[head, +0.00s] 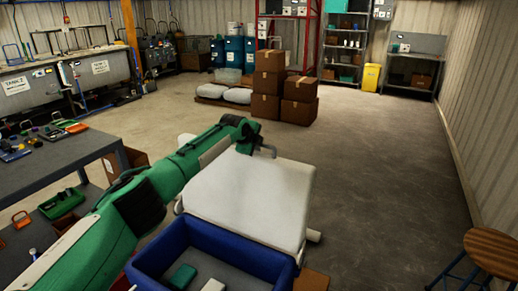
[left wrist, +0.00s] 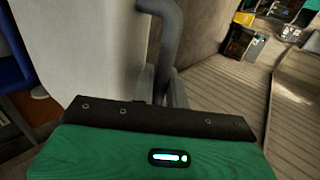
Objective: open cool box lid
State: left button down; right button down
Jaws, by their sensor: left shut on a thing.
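The cool box is a blue open-topped box (head: 158,262) at the bottom of the head view. Its white lid (head: 250,195) stands swung away from the opening, beyond the box, so the inside shows. A green item (head: 182,276) and a white item (head: 213,285) lie inside. My left gripper (head: 262,150) is at the lid's far edge, shut on a grey bent handle. In the left wrist view the handle (left wrist: 168,35) runs down between the fingers of my left gripper (left wrist: 163,88), beside the pale lid face (left wrist: 80,50). My right gripper is out of view.
A workbench (head: 75,160) with tools stands at the left. A wooden stool (head: 492,250) is at the lower right. Stacked cardboard boxes (head: 270,85) stand farther back. The concrete floor right of the lid is clear.

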pick_arm(q)
jog(key=c, duration=1.8)
grip_release()
jog(key=shift+c, duration=0.2)
jog(key=shift+o, duration=0.4)
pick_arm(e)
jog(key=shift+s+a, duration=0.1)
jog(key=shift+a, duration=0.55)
pick_arm(q)
jog(key=shift+r, duration=0.1)
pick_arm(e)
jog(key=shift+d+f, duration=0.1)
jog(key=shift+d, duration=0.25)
